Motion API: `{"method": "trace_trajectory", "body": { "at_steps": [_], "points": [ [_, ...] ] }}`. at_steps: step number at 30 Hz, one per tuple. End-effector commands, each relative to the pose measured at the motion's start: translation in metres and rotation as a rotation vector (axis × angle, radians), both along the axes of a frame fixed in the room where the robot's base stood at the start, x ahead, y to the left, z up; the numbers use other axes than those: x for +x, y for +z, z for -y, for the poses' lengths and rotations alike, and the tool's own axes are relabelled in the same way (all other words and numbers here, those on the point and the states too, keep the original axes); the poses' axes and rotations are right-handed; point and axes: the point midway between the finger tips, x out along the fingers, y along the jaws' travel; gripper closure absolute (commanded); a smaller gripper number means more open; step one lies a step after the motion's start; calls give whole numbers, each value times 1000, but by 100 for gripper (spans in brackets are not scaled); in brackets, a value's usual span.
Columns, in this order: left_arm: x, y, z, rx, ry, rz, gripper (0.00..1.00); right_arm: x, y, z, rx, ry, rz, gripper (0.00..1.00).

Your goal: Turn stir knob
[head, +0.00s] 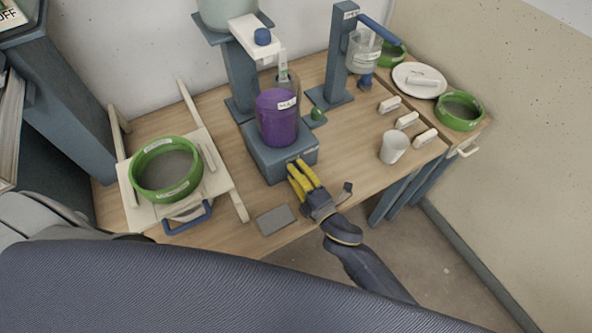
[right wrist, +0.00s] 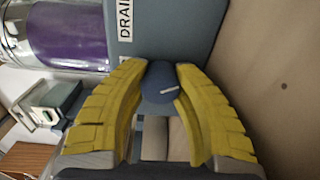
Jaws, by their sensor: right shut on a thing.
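A dark blue round knob (right wrist: 160,88) with a white pointer line sits on the grey-blue stand (head: 276,168). My right gripper (head: 298,176) is at the front of this stand. In the right wrist view, its two yellow fingers (right wrist: 161,82) are closed around the knob, one on each side. The fingers hide the knob in the head view. A label partly reading "DRAI" (right wrist: 125,18) is beside the knob. My left gripper is out of view.
A green-rimmed sieve (head: 165,170) rests on a wooden frame at left. A grey block (head: 276,220) lies near the table's front edge. A white cup (head: 394,147), several small white blocks and a white plate (head: 419,80) are at right.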

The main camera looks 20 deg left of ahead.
Motion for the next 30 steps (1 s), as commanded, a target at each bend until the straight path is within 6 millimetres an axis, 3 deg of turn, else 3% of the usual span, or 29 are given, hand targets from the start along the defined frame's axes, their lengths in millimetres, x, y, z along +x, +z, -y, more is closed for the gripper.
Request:
{"method": "trace_trajectory", "body": {
  "at_steps": [17, 18, 26, 30],
  "points": [
    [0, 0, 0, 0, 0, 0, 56, 6, 6, 2, 24, -8, -13, 100],
    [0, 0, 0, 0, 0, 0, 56, 6, 6, 2, 24, -8, -13, 71],
    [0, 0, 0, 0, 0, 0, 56, 3, 3, 1, 23, -5, -18, 41],
    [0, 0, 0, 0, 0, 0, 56, 2, 2, 1, 22, -4, -19, 41]
  ]
}}
